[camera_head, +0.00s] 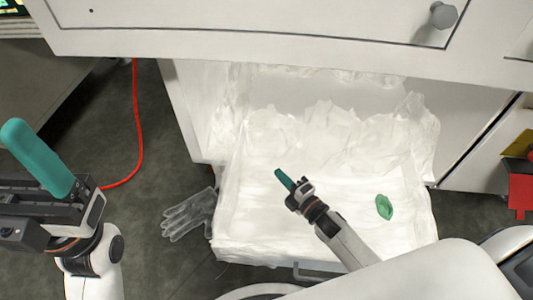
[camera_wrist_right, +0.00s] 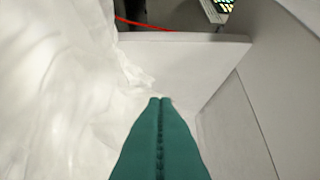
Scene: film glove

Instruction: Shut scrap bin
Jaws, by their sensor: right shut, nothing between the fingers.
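The scrap bin (camera_head: 310,240) is a wide drawer pulled out from under the white cabinet, lined with crumpled white film. A grey bar handle (camera_head: 318,272) shows at its near edge, partly hidden by my right arm. My right gripper (camera_head: 279,173) is over the bin's inside, and its teal fingers are shut with nothing between them. They also show together in the right wrist view (camera_wrist_right: 160,101), beside the white film. My left gripper (camera_head: 14,130) is raised at the far left, away from the bin; its finger gap cannot be made out.
A green scrap (camera_head: 384,207) lies on the film in the bin. A clear film glove (camera_head: 190,213) lies at the bin's left side. A red cable (camera_head: 138,130) runs along the dark floor. The cabinet front with a round knob (camera_head: 443,15) is above the bin.

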